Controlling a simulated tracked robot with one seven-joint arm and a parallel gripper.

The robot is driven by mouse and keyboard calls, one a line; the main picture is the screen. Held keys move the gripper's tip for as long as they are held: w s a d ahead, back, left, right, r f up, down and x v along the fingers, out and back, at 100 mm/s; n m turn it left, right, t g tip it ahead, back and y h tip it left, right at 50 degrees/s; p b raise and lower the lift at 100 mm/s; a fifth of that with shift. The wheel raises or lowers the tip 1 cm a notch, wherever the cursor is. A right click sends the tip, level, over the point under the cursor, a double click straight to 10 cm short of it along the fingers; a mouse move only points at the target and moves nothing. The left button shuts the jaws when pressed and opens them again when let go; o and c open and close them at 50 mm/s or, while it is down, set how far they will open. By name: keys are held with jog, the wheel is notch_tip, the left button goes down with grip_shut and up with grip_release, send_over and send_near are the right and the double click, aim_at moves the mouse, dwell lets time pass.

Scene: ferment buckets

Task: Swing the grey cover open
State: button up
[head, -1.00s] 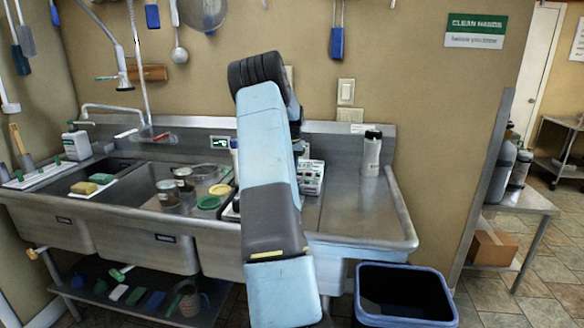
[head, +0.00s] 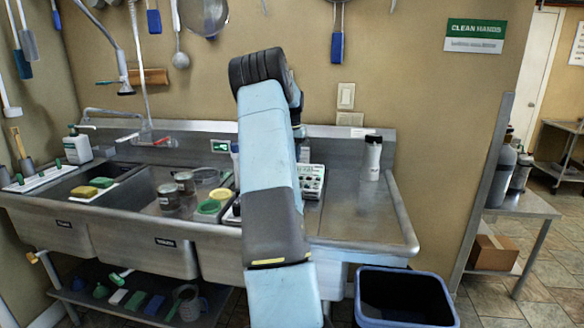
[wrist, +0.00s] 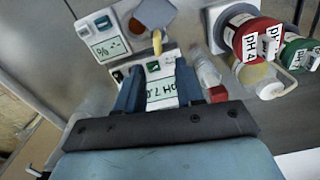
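A white instrument box with small controls (head: 312,180) stands on the steel counter just right of my arm in the head view. In the wrist view, white panels with displays and green switches (wrist: 103,37) lie beyond my gripper (wrist: 160,80). A dark grey piece (wrist: 153,12) sits above a yellow part at the top; I cannot tell for sure that it is the grey cover. My gripper's two blue fingers are apart, with a white labelled face showing between them. In the head view my arm hides the gripper.
Red-capped (wrist: 258,38) and green-capped (wrist: 297,55) bottles are close on the right in the wrist view. A white bottle (head: 372,158) stands on the right counter. Jars (head: 168,197) and round lids lie left of my arm. A blue bin (head: 400,295) stands in front.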

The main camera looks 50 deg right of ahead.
notch_tip(320, 180, up, 7)
dwell(0.3)
jog(key=shift+o, duration=0.3)
